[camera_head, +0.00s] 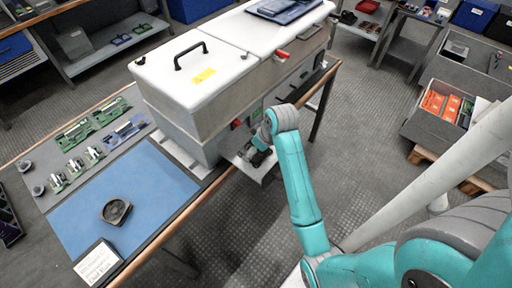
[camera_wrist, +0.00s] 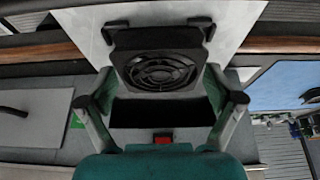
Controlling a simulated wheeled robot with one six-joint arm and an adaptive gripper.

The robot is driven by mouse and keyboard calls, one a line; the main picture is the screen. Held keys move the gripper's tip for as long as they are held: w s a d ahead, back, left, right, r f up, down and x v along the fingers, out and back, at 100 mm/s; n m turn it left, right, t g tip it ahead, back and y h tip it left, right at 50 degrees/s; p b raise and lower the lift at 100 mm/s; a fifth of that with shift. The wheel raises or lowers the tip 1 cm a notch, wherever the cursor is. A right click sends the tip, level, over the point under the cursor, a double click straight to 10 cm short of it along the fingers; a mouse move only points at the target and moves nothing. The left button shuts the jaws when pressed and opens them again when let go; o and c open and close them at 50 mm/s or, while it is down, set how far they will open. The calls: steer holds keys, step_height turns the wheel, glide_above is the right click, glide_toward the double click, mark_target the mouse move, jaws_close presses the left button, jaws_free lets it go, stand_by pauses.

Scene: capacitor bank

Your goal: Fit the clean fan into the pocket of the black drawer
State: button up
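A pale plate (camera_wrist: 80,22) lies behind the fan. A black rectangular strip (camera_wrist: 160,113) shows between the fingers; I cannot tell whether it is the drawer or its pocket. Another fan (camera_head: 116,211), brownish, lies on the blue mat (camera_head: 150,185).
Green boards and capacitors (camera_head: 75,165) lie behind the mat. Orange parts (camera_head: 442,105) sit in a box at right.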

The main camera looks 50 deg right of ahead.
stand_by(0.3)
steer(key=v, duration=0.7)
steer(key=shift+s+r, duration=0.1)
steer(key=shift+r, duration=0.15)
